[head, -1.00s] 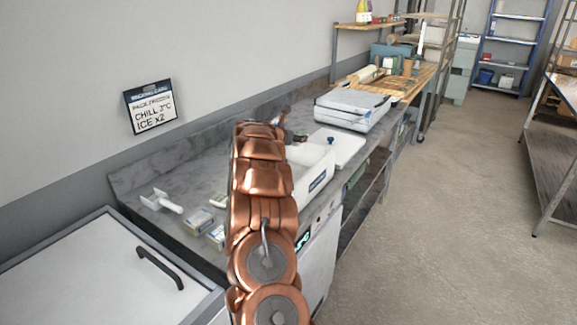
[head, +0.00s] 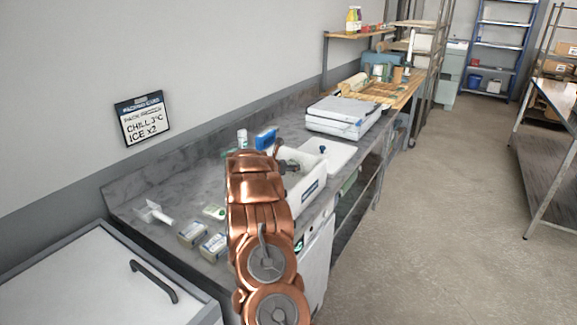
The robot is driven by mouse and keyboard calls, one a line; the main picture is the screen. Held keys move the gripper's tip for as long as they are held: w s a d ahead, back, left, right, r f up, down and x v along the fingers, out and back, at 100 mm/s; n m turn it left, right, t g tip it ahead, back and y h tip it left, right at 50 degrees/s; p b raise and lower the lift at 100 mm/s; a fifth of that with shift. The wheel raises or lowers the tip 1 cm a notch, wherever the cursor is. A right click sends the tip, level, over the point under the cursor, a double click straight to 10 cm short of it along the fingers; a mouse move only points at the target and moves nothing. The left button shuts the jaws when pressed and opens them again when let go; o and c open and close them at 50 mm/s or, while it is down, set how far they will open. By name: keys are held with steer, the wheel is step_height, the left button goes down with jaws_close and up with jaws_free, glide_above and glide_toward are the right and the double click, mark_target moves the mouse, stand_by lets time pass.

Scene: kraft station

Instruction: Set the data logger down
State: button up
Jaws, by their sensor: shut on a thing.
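My gripper (head: 286,161) shows as a small dark shape beyond my copper arm, above the near end of the white open box (head: 311,186). The arm hides most of it. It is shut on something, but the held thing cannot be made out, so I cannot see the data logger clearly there. The white box stands on the grey stone counter (head: 150,190). A small white and green item (head: 214,211) lies flat on the counter left of my arm; I cannot tell what it is.
A blue block (head: 266,139) and a white bottle (head: 242,138) stand behind my arm. Two small boxes (head: 192,234) and a white-handled tool (head: 154,213) lie at left. A white board (head: 340,155) and a pale case (head: 343,117) stand farther along. A chest lid (head: 90,275) is at front left.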

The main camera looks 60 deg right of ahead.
steer(key=shift+a+f+b, duration=0.1)
steer(key=shift+f+b, duration=0.55)
steer(key=shift+b, duration=0.45)
